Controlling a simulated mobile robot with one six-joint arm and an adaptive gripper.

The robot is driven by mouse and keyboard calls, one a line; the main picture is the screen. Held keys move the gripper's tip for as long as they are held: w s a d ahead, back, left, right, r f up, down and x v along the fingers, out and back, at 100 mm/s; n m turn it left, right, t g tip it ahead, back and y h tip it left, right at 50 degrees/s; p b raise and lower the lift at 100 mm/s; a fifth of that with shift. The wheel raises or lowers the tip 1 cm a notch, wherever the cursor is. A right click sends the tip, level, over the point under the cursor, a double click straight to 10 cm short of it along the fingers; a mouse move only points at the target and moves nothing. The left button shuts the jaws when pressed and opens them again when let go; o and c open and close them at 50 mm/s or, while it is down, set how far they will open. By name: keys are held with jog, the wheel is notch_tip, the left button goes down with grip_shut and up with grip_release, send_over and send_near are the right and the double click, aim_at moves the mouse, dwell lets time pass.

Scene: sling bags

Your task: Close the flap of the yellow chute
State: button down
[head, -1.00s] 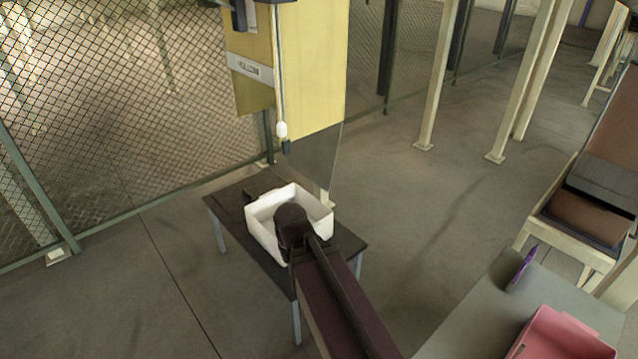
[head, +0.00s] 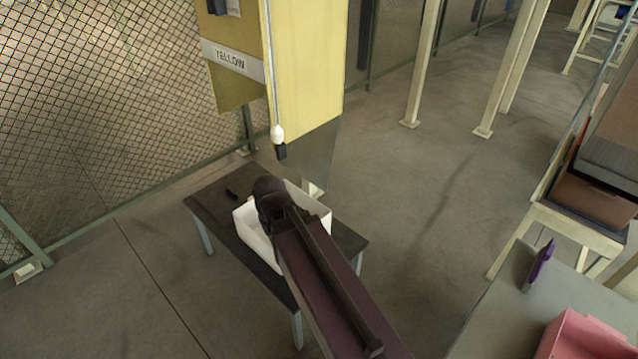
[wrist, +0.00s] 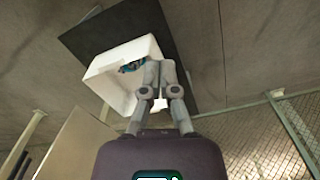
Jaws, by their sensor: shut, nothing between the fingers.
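The yellow chute (head: 308,60) hangs upright at the top middle of the head view, with a label reading YELLOW (head: 228,60) on its left face. A grey, see-through panel (head: 318,150) is at its lower end; I cannot tell whether this is the flap. A cord ends in a white and black pull (head: 277,135) at the chute's front edge. My gripper (wrist: 161,62) is shut and empty in the wrist view, its fingers overlapping the white bin in the picture. In the head view my arm hides the fingers. Contact with the chute is not visible.
The white bin (head: 316,207) sits on a dark table (head: 215,205) below the chute, with something teal inside (wrist: 132,66). A mesh fence (head: 90,120) stands left. A grey table (head: 490,325) with a pink bin (head: 585,340) is at right. The floor between is clear.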

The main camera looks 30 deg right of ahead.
jog(key=shift+w+d, duration=0.25)
jog(key=shift+w, duration=0.1)
jog(key=w+d+f+m+t+y+b, duration=0.7)
jog(key=w+d+f+b, duration=0.7)
jog(key=b, duration=0.7)
jog(key=w+d+f+m+t+y+b, duration=0.1)
jog(key=w+d+m+t+b, duration=0.1)
jog(key=d+b, duration=0.3)
jog(key=w+d+f+m+t+y+b, duration=0.1)
jog(key=d+b, duration=0.5)
jog(key=d, duration=0.6)
jog(key=w+d+f+m+t+y+b, duration=0.1)
jog(key=w+d+f+m+t+b, duration=0.1)
jog(key=d, duration=0.6)
jog(key=w+m+t+b, duration=0.1)
jog(key=w+t+b, duration=0.1)
jog(key=t+b, duration=0.1)
jog(key=shift+d+f+m+t+b, duration=0.3)
jog(key=shift+m+b, duration=0.1)
jog(key=shift+b, duration=0.15)
